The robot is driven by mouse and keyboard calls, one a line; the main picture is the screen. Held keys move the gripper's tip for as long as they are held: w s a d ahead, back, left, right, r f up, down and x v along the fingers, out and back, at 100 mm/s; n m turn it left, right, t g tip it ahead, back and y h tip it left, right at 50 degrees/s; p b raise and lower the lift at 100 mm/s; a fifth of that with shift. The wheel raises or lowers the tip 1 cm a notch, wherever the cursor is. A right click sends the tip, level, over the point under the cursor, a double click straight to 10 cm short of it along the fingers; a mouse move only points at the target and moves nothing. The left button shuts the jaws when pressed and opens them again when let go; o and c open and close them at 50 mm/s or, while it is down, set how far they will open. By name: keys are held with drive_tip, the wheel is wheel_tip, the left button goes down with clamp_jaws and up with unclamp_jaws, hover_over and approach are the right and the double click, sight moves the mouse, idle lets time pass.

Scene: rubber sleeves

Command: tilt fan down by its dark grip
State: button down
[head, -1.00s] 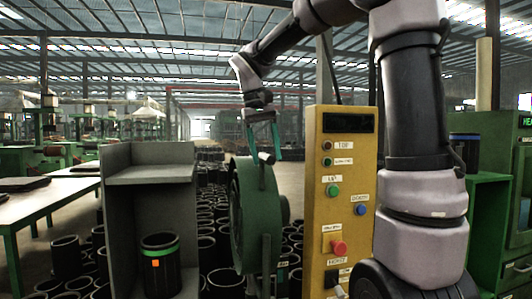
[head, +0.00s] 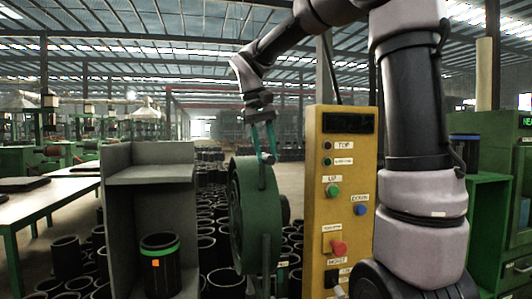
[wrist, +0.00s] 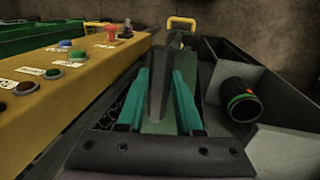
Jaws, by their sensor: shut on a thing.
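The fan (head: 254,215) is a round green housing on a stand, left of the yellow control panel in the head view. Its dark grip (head: 268,159) is a short bar at the top of the housing. My gripper (head: 265,154) reaches down from above, and its two teal fingers are shut on the grip. In the wrist view the dark grip (wrist: 158,92) lies between the teal fingers of my gripper (wrist: 160,76). The green fan body (wrist: 184,66) shows behind it. The fingers partly hide the grip in both views.
The yellow control panel (head: 342,235) with coloured buttons stands close to the fan's right. A grey shelf (head: 150,176) with a green-banded black sleeve (head: 160,272) stands to the left. Several black sleeves (head: 208,248) crowd the floor around the fan.

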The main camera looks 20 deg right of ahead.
drive_tip(key=shift+a, duration=0.1)
idle(0.8)
drive_tip(key=a+f+h, duration=0.2)
drive_tip(key=a+h, duration=0.2)
drive_tip(key=a, duration=0.6)
drive_tip(key=shift+a+f, duration=0.2)
drive_tip(key=shift+f, duration=0.15)
drive_tip(key=shift+s, duration=0.15)
drive_tip(key=c, duration=0.6)
unclamp_jaws()
drive_tip(key=shift+a, duration=0.2)
